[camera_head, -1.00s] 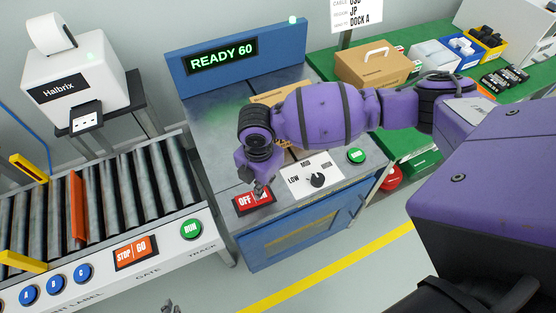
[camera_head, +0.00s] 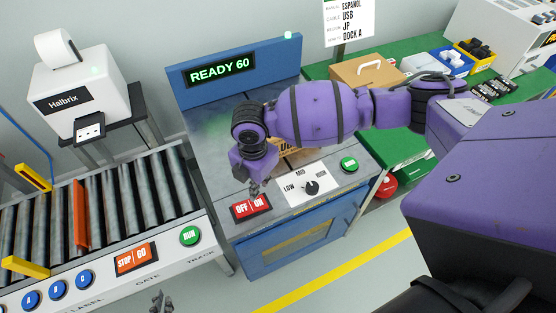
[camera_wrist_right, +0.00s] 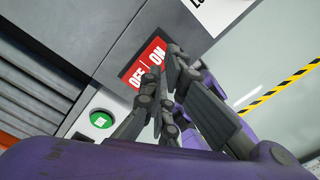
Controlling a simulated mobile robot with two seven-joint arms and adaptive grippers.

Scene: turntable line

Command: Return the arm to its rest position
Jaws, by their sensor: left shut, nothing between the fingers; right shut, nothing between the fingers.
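My right arm is purple and reaches in from the right across the machine. Its gripper (camera_head: 255,188) is shut and empty, just above the red OFF/ON switch (camera_head: 251,208). In the right wrist view the shut fingers (camera_wrist_right: 163,72) overlap the lower edge of the red switch (camera_wrist_right: 146,63); contact cannot be told. My left gripper (camera_head: 161,299) shows only as a small part at the bottom edge, shut and empty.
The blue machine has a READY 60 display (camera_head: 220,71), a LOW/MID/HIGH dial (camera_head: 311,187) and a green button (camera_head: 349,164). A roller conveyor (camera_head: 120,200) with an orange gate (camera_head: 80,215) stands left. A cardboard box (camera_head: 368,72) sits on the green bench behind my right arm.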

